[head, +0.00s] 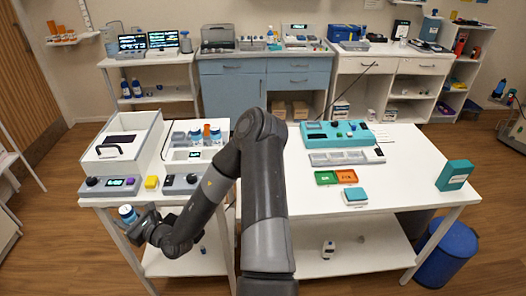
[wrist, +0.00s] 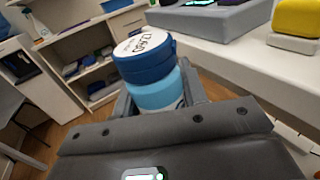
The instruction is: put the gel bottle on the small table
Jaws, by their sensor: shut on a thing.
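The gel bottle (head: 128,213) is light blue with a darker blue cap and a white lid label. It fills the middle of the wrist view (wrist: 152,80), and its lower part is hidden by my gripper. My gripper (head: 134,220) is shut on the bottle, a finger on each side. It holds the bottle slightly tilted, in front of the left front edge of the smaller white table (head: 98,202), at about tabletop height. The table's edge shows at the right in the wrist view. I cannot tell for certain that this is the small table.
A larger white table (head: 415,170) stands to the right with a teal device (head: 337,133), trays and a teal box (head: 455,175). A blue bin (head: 447,255) stands beside it.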

